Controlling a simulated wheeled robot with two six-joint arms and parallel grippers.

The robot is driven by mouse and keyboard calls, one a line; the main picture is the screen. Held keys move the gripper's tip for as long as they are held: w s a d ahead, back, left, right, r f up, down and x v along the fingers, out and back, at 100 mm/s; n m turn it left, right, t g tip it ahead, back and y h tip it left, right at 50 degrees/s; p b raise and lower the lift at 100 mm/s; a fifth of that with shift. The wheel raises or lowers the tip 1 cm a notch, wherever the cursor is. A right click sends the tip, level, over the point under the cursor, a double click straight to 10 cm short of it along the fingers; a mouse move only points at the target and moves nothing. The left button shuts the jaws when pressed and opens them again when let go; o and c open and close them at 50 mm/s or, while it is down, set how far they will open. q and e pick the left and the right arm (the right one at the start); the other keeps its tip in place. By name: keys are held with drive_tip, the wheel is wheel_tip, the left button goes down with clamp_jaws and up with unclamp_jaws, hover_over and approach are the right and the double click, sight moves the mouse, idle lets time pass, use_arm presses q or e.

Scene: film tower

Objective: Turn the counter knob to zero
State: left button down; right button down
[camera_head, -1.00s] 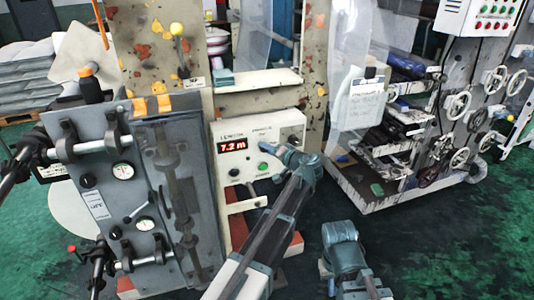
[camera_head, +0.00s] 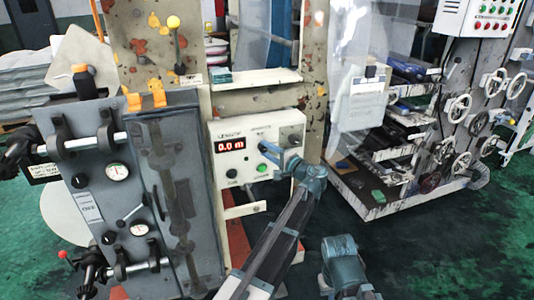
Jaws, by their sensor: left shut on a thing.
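The counter box (camera_head: 232,130) is a cream panel on the machine, with a red display (camera_head: 230,145) that reads 0.0 m. My left gripper (camera_head: 267,150) is at the panel's front, just right of the display, and is shut on the counter knob. The gripper's jaws hide most of the knob. A green button (camera_head: 262,168) and a dark button (camera_head: 231,173) sit below, and another dark knob (camera_head: 294,139) is at the panel's right. My right arm shows in part at the bottom; its gripper is not seen.
A grey cabinet (camera_head: 100,205) with gauges, clamps and rods stands close on the left. A pale shelf (camera_head: 255,80) is above the counter box. A machine with several handwheels (camera_head: 460,108) stands at the right. Green floor (camera_head: 430,245) is clear at the lower right.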

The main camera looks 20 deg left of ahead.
drive_tip(key=shift+f, duration=0.1)
idle(0.4)
use_arm(q)
drive_tip(key=shift+c, duration=2.3)
unclamp_jaws()
drive_tip(key=shift+s+d, duration=0.1)
use_arm(e)
drive_tip(key=shift+d, duration=0.1)
